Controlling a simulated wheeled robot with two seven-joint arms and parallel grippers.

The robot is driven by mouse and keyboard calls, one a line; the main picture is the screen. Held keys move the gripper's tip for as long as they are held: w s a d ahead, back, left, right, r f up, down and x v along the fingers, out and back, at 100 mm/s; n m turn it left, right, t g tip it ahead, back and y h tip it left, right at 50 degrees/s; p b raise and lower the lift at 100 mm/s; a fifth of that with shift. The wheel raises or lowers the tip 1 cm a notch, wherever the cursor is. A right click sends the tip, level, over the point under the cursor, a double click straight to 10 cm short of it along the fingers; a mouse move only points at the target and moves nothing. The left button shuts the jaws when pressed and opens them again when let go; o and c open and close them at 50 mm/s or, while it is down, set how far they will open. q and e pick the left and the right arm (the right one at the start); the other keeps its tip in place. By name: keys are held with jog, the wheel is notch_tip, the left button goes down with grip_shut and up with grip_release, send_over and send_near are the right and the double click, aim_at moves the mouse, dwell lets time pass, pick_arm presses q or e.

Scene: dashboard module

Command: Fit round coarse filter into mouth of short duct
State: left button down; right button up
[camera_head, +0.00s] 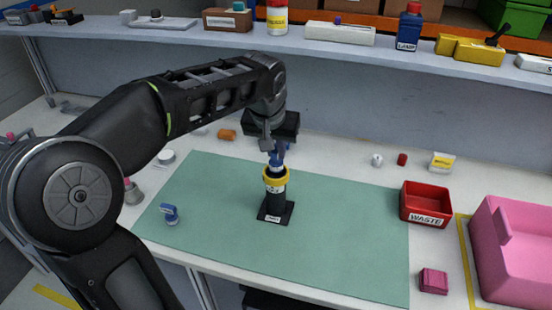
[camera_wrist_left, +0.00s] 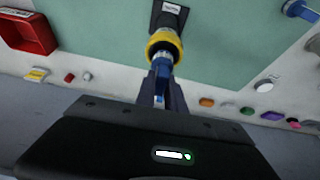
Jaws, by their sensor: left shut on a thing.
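The wrist view shows the gripper's fingers (camera_wrist_left: 164,90) around this blue piece (camera_wrist_left: 162,66), which reaches the yellow collar (camera_wrist_left: 165,42). The fingers hide part of it; how deep it sits in the mouth cannot be told. My right gripper is not in view.
A similar blue piece (camera_head: 170,213) lies on the mat's (camera_head: 350,240) left. A red WASTE bin (camera_head: 427,202), a pink tray (camera_head: 515,250) and a pink block (camera_head: 433,281) are at the right. Small parts line the back below a shelf (camera_head: 350,48). The mat's right half is clear.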

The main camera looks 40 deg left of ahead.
aim_at(276, 162)
pick_arm(q)
jog(key=shift+f, duration=1.6)
jog(key=shift+f, duration=0.15)
jog(key=c, duration=1.4)
grip_release()
jog(key=shift+c, duration=0.2)
jog(key=shift+r, duration=0.25)
jog(key=v, duration=1.1)
jog(key=shift+r, duration=0.4)
jog(key=shift+s, duration=0.1)
